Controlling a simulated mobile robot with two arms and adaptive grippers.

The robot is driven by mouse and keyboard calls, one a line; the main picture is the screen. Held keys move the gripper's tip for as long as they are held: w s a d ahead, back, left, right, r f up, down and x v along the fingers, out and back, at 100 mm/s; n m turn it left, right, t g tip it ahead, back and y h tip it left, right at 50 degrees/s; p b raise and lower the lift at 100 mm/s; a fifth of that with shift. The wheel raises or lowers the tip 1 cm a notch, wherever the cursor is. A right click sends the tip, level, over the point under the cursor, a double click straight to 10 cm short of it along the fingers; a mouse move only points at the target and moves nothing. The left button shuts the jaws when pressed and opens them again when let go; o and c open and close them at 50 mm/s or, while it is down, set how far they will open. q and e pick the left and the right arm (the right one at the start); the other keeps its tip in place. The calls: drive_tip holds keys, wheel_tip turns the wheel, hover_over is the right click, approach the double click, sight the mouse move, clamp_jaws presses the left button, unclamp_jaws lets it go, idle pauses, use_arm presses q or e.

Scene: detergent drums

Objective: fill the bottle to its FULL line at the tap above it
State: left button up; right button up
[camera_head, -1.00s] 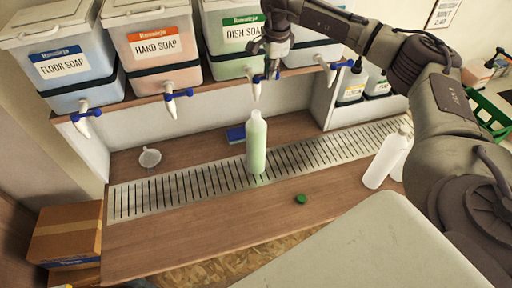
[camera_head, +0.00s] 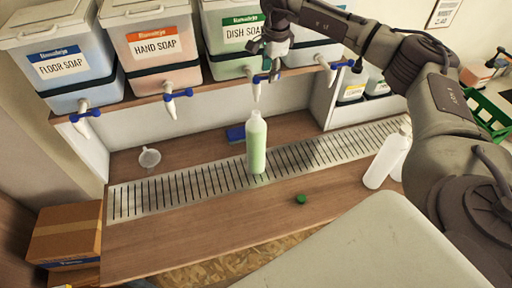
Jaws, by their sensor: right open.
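The bottle (camera_head: 257,147) is clear and slim, and it stands upright and uncapped on the drain grate, directly under the dish soap tap (camera_head: 256,90). Pale green liquid fills much of it; I cannot make out the FULL line or the exact level. The dish soap drum (camera_head: 233,38) is above and behind it. My right gripper (camera_head: 268,70) points down at the dish soap tap's handle, is open, and partly hides the handle. I cannot tell whether it touches it. A green cap (camera_head: 301,199) lies on the counter in front. My left gripper is out of view.
Floor soap (camera_head: 68,68) and hand soap (camera_head: 155,48) drums stand on the shelf to the left, with taps hanging below. White bottles (camera_head: 385,160) stand right of the bottle. A funnel (camera_head: 150,157) and a blue sponge (camera_head: 236,134) lie behind the grate (camera_head: 190,188).

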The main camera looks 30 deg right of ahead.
drive_tip(key=shift+o, duration=1.3)
drive_tip(key=shift+r, duration=0.1)
drive_tip(key=shift+s+r+p, duration=0.15)
drive_tip(key=shift+r+p, duration=0.6)
drive_tip(key=shift+r, duration=0.35)
drive_tip(key=shift+s+r+p, duration=0.15)
drive_tip(key=shift+r+p, duration=0.6)
drive_tip(key=shift+r, duration=0.35)
drive_tip(key=shift+r, duration=0.1)
wheel_tip(320, 180, up, 12)
drive_tip(key=s, duration=0.2)
drive_tip(key=shift+s+a+f, duration=0.2)
drive_tip(key=shift+a, duration=0.1)
